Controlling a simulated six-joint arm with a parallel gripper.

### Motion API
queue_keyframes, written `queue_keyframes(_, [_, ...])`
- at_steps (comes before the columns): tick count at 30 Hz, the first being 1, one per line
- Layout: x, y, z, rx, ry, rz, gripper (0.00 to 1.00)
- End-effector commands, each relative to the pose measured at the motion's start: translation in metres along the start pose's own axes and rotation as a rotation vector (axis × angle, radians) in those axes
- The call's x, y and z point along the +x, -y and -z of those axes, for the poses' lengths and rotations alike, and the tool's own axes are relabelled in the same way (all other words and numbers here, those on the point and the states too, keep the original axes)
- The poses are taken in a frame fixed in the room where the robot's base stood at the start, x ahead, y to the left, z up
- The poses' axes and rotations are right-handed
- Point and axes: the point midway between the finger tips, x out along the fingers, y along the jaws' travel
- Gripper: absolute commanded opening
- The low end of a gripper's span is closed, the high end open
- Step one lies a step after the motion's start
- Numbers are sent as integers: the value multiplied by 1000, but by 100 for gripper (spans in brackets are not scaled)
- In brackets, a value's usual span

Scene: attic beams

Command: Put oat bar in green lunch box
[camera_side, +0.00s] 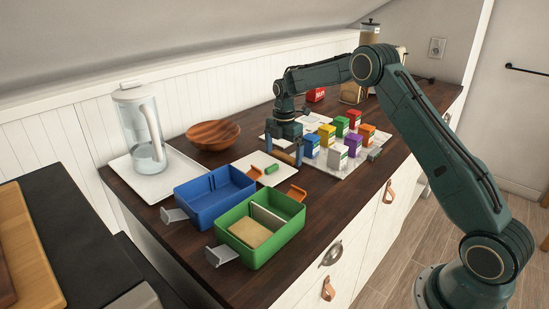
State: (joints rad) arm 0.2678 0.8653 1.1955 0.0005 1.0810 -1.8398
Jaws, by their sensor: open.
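The green lunch box (284,240) stands open at the front of the dark wooden counter, with a white divider inside. A flat tan slab (249,232) lies in its left compartment; I cannot tell whether it is bread or a bar. My gripper (285,152) points down, open, beyond the lunch boxes at the left end of the group of small coloured packets. I cannot tell which item is the oat bar.
An open blue lunch box (214,198) stands beside the green one. Several coloured packets (337,157) stand on a light tray (349,168) to the right. A wooden bowl (213,134) and a clear pitcher (142,130) stand at the back left. Bare counter lies right of the green box.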

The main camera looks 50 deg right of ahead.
Motion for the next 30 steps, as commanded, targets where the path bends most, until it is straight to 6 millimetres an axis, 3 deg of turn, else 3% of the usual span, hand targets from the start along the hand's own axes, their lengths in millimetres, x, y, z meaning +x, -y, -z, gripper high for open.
queue_keyframes(1, [0,0,0,0,0,0,98])
queue_keyframes(6, [0,0,0,0,0,0,65])
queue_keyframes(8, [0,0,0,0,0,0,60])
queue_keyframes(20, [-6,0,0,0,0,-2,60])
queue_keyframes(30, [-46,-1,0,0,1,-4,60])
